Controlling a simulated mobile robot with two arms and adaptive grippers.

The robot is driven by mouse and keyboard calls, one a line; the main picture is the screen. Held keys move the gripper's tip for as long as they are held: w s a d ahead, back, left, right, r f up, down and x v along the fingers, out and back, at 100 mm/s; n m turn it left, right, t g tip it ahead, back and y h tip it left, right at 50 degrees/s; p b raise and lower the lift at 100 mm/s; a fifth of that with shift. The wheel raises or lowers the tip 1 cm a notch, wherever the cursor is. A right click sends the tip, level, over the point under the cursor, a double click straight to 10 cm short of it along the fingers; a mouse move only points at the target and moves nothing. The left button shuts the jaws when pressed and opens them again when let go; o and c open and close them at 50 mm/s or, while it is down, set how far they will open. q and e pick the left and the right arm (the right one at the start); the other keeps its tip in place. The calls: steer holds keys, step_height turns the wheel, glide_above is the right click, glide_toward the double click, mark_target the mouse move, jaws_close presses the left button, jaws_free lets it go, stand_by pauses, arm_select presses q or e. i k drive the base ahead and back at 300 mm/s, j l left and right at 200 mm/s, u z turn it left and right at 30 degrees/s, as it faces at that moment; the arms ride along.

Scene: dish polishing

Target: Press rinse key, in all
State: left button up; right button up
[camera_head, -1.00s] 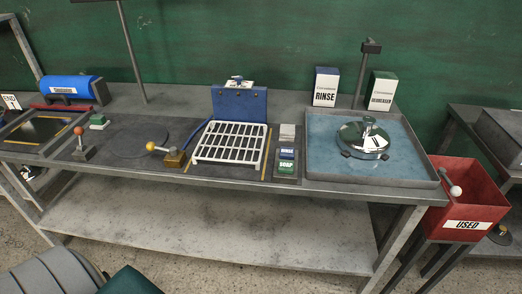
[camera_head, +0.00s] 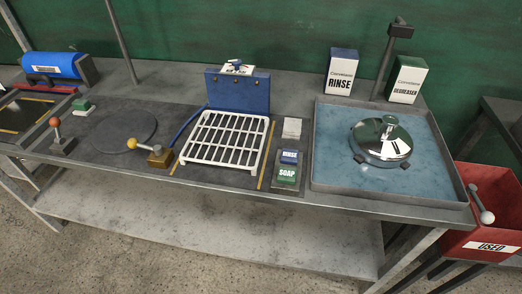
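The blue rinse key (camera_head: 289,157) is on a small dark panel near the front edge of the bench, right of the white rack. It sits between a white-grey block (camera_head: 292,127) behind it and the green soap key (camera_head: 287,174) in front of it. Nothing covers the rinse key. Neither of my grippers shows in the head view, so whether they are open or shut does not show.
A white slatted rack (camera_head: 224,140) stands left of the keys. A grey-rimmed tray (camera_head: 457,175) with a shiny metal dome (camera_head: 381,142) lies to the right. A yellow-knobbed lever (camera_head: 155,153) and a red-knobbed lever (camera_head: 60,135) stand at left. A red bin (camera_head: 455,240) is low at right.

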mark_target(288, 156)
steer(key=i+l+u, duration=0.2)
steer(key=i+l, duration=0.45)
steer(key=i, duration=0.15)
